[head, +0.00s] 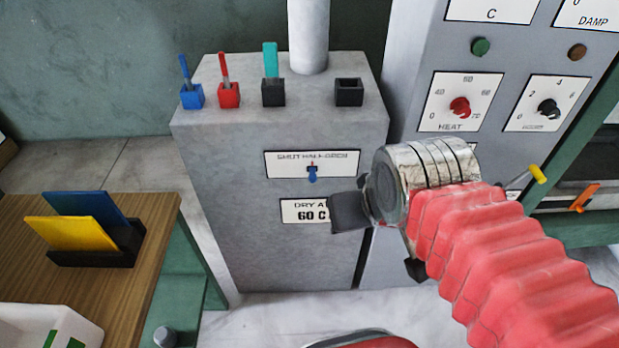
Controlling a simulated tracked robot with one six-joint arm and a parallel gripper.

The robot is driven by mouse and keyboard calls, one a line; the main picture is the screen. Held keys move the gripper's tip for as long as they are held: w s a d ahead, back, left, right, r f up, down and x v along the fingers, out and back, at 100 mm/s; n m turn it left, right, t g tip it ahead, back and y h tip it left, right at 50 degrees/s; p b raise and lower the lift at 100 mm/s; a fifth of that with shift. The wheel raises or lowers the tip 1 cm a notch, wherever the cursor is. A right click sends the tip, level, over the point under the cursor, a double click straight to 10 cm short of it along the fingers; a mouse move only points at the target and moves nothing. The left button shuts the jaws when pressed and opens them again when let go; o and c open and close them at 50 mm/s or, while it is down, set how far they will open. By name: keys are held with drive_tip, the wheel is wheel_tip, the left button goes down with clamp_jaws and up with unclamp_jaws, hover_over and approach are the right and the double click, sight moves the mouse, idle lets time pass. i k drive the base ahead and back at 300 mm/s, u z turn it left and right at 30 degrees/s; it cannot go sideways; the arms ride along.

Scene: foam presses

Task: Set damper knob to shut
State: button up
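The damper knob (312,173) is small and blue, on a white plate (283,163) marked SHUT, HALF and OPEN on the front of the grey cabinet (235,215). It sits below the middle of the lettering and its pointer appears to stand upright towards HALF. My gripper (380,242) is in front of the cabinet, to the right of and below the knob in the picture. Its two dark fingers are spread apart with nothing seen between them. The near finger covers part of the DRY AT 60 C label (303,212).
Blue, red and teal tools stand in holders on the cabinet top beside a grey pipe (308,35). A panel with a red HEAT knob (460,106) and a black knob (548,108) is at right. A wooden table (130,255) holds blue and yellow cards (70,233) at left.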

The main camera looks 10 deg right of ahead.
sight(311, 169)
drive_tip(key=u, duration=0.3)
drive_tip(key=k, duration=0.7)
drive_tip(key=u, duration=0.5)
drive_tip(key=k, duration=0.6)
drive_tip(key=u, duration=0.55)
drive_tip(key=i, duration=1.25)
drive_tip(key=z, duration=0.55)
drive_tip(key=i, duration=0.9)
drive_tip(key=z, duration=0.6)
